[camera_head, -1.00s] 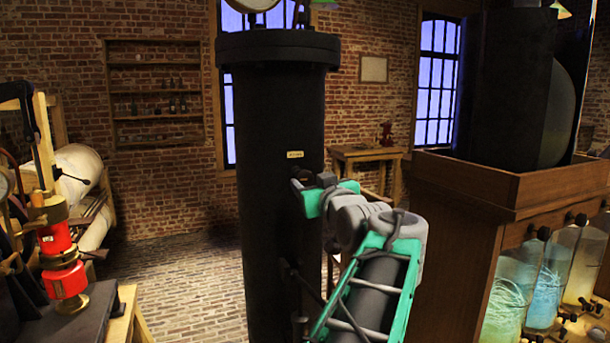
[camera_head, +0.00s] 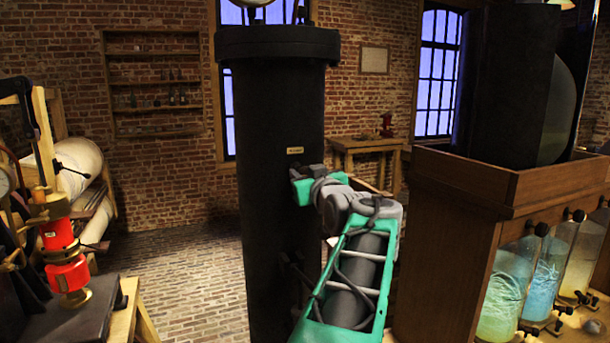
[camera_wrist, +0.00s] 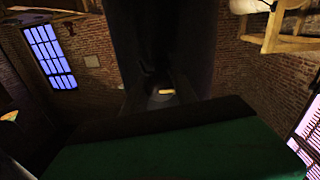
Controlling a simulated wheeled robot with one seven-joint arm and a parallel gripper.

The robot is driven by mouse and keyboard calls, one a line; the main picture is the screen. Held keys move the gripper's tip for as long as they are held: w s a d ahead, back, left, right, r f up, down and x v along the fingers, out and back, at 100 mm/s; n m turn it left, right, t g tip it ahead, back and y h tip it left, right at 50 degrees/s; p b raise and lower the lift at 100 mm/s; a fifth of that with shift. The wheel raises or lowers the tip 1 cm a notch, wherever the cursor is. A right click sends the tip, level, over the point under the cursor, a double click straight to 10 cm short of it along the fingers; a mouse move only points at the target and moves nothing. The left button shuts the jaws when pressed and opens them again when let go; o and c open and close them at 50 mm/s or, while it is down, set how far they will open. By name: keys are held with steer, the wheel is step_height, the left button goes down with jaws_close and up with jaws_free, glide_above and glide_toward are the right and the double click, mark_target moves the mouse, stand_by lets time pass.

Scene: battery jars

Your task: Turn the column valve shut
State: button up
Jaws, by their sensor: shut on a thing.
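The tall black column (camera_head: 283,115) stands upright in the middle of the head view, with a small brass plate (camera_head: 295,151) on its front. My gripper (camera_head: 303,178) is against the column's front right side, just below that plate. It is shut on the column valve, whose handle is mostly hidden by the gripper and wrist. In the wrist view, the dark column (camera_wrist: 165,40) rises straight ahead, and a small pale brass piece (camera_wrist: 167,91) shows on it beyond the gripper's green and black body. The fingertips are too dark to make out.
A wooden cabinet (camera_head: 450,235) with glowing glass jars (camera_head: 510,280) stands close on the right. A bench with a red fitting (camera_head: 66,270) is at the left. Brick floor (camera_head: 185,275) lies open between the bench and the column.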

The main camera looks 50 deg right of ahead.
jaws_close()
steer(key=shift+m, duration=0.3)
steer(key=m+b, duration=0.1)
steer(key=m, duration=0.6)
steer(key=shift+r+m+y, duration=0.1)
steer(key=shift+m+y, duration=0.2)
steer(key=shift+m, duration=0.1)
steer(key=m+p, duration=0.2)
steer(key=m, duration=0.3)
steer(key=shift+y, duration=0.3)
steer(key=shift+m+p, duration=1.05)
steer(key=shift+m, duration=0.65)
